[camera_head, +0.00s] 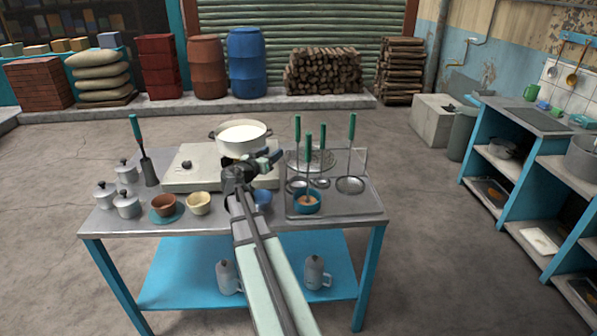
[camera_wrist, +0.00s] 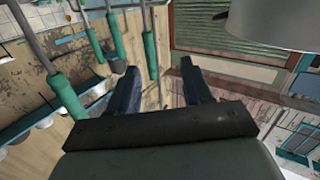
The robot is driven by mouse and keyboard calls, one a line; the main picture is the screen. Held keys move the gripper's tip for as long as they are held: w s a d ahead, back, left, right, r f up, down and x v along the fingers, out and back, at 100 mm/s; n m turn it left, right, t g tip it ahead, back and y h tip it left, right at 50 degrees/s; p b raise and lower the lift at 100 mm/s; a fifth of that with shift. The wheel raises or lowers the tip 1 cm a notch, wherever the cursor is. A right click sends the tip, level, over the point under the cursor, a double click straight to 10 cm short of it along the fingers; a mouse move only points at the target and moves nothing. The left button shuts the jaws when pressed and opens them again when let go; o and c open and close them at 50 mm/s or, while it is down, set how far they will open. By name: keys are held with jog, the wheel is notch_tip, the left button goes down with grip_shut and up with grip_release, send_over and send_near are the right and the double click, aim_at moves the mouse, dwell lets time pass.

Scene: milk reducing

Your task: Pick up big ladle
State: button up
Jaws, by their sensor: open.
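Several green-handled utensils stand upright at the rack on the right half of the table. They include a left rear one (camera_head: 297,128), a front one (camera_head: 308,147) whose lower end is in a blue bowl (camera_head: 306,205), a middle one (camera_head: 323,135) and a right one (camera_head: 351,127). I cannot tell for sure which is the big ladle. My gripper (camera_head: 271,157) is open and empty, left of the handles and beside the pot. In the wrist view my gripper (camera_wrist: 161,70) has a green handle (camera_wrist: 152,55) showing between its fingers, apart from them.
A white-filled pot (camera_head: 242,151) stands on the stove (camera_head: 190,168) just behind and left of my gripper. Cups, lidded jars and an upright spatula (camera_head: 148,170) are at the table's left. A tray (camera_head: 375,208) lies under the utensils.

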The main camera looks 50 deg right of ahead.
aim_at(296, 134)
jog(key=shift+m+h, duration=0.3)
jog(key=shift+m, duration=0.3)
jog(key=shift+s+d+r+x, duration=0.1)
jog(key=shift+s+r+x, duration=0.25)
jog(key=shift+x, duration=2.15)
jog(key=shift+s+d+r+x, duration=0.1)
jog(key=shift+s+r+x, duration=0.25)
jog(key=shift+x, duration=2.15)
jog(key=shift+s+d+r+x, duration=0.15)
jog(key=shift+s+x, duration=0.25)
jog(key=shift+x, duration=2.1)
jog(key=shift+a, duration=0.1)
jog(key=shift+c, duration=0.3)
grip_shut()
